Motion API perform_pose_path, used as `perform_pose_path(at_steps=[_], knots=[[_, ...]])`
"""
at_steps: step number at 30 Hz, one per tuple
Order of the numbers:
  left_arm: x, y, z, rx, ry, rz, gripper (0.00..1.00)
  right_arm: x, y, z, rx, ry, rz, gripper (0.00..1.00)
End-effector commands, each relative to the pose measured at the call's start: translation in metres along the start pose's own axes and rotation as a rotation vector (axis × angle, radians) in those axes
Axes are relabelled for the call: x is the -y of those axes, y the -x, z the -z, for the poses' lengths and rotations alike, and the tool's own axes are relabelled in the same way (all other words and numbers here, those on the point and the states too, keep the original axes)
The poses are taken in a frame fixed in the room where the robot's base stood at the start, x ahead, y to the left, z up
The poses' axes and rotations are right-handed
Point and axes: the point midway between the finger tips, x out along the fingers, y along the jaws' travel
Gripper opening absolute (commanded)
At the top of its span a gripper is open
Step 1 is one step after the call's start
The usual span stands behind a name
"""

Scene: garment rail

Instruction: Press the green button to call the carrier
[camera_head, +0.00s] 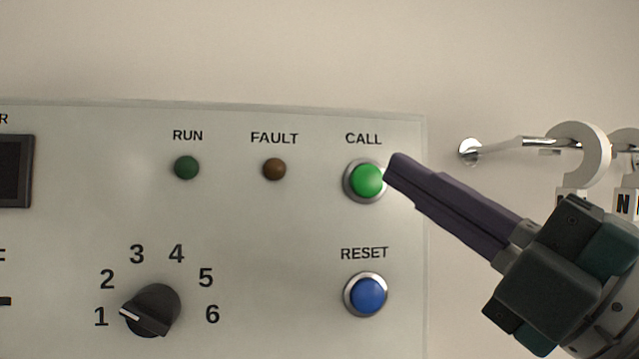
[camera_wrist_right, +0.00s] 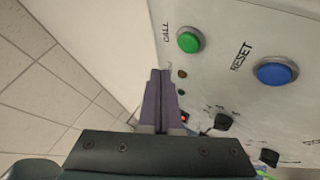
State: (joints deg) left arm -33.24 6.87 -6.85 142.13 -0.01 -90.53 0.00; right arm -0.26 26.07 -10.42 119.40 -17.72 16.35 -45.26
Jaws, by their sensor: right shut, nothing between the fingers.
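The green button (camera_head: 368,181) sits in a silver ring under the word CALL on the pale panel (camera_head: 300,225). It also shows in the right wrist view (camera_wrist_right: 189,40). My right gripper (camera_head: 392,169) is shut and empty, with its purple fingers pointing left and up. In the head view its tips overlap the right edge of the button's ring. In the right wrist view the fingertips (camera_wrist_right: 160,72) show below and left of the button, apart from it in the picture. I cannot tell the depth gap. My left gripper is not in view.
A blue RESET button (camera_head: 367,295) sits below the green one. A rotary dial (camera_head: 151,311) points near 1. The RUN lamp (camera_head: 187,167) and FAULT lamp (camera_head: 274,169) look dark. A metal rail (camera_head: 510,144) with white hooked tags (camera_head: 586,150) is right of the panel.

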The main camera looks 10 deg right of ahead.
Motion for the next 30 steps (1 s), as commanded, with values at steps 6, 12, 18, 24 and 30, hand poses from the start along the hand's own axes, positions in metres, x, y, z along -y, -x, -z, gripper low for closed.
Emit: perform_pose_path(at_steps=[6, 12, 18, 24, 30], knots=[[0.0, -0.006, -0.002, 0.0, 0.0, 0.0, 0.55, 0.013, -0.017, -0.013, 0.0, 0.001, -0.001, 0.0], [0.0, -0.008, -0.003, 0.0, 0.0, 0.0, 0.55, 0.017, -0.024, -0.017, 0.0, 0.0, 0.001, 0.0], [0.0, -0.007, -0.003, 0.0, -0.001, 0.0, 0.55, 0.017, -0.025, -0.018, 0.0, -0.001, 0.0, 0.0], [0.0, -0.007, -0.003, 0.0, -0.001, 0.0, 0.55, 0.017, -0.024, -0.018, 0.0, -0.001, 0.0, 0.0], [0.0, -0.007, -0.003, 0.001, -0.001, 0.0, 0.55, 0.017, -0.024, -0.018, 0.0, -0.001, 0.0, 0.0]])
